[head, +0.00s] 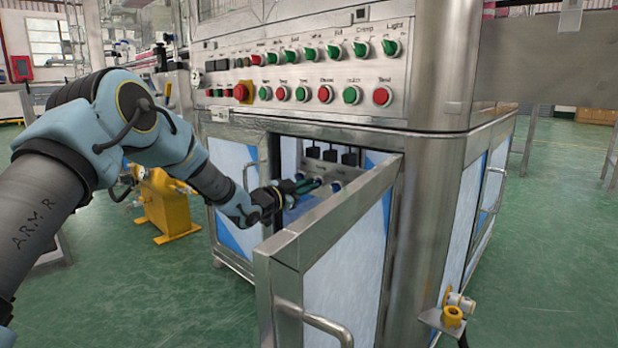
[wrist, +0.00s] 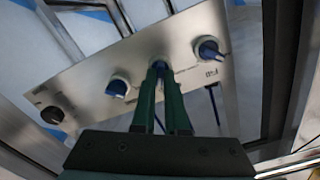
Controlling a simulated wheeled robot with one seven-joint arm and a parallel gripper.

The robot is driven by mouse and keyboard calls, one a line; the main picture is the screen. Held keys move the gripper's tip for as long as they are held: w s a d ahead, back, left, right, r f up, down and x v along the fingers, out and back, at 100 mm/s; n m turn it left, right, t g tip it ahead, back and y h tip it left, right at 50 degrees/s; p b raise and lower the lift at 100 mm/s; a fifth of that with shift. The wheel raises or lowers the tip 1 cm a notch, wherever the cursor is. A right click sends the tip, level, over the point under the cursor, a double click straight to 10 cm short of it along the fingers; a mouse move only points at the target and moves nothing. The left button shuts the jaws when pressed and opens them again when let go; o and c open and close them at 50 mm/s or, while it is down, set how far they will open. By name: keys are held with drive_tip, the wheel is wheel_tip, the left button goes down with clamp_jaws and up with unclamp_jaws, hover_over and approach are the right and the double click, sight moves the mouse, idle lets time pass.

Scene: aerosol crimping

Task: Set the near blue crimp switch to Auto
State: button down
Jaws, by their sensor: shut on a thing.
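A metal panel inside the open cabinet carries a row of blue switches on white bases. In the wrist view one blue switch (wrist: 207,48) is on the right and another blue switch (wrist: 117,87) is on the left. Between them, my gripper (wrist: 160,72) has its two green fingers shut on the middle blue switch (wrist: 161,64), whose lower part the fingers hide. In the head view my gripper (head: 314,184) reaches through the doorway, with a blue switch (head: 336,185) to its right. The panel lettering is too small to read, so I cannot tell which position is Auto.
A black knob (wrist: 52,114) is at the panel's left end. The cabinet door (head: 330,235) stands open in front and to the right of my arm. The door frame (head: 330,133) is above my arm. Green, red and yellow controls (head: 300,75) fill the upper console.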

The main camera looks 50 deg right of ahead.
drive_tip(key=shift+n+p, duration=4.6)
drive_tip(key=shift+n, duration=2.7)
drive_tip(key=shift+f, duration=0.1)
drive_tip(key=c, duration=0.9)
unclamp_jaws()
drive_tip(key=shift+c, duration=0.2)
drive_tip(key=a+p, duration=0.2)
drive_tip(key=a, duration=0.8)
drive_tip(key=shift+w+a, duration=0.35)
drive_tip(key=shift+a, duration=0.05)
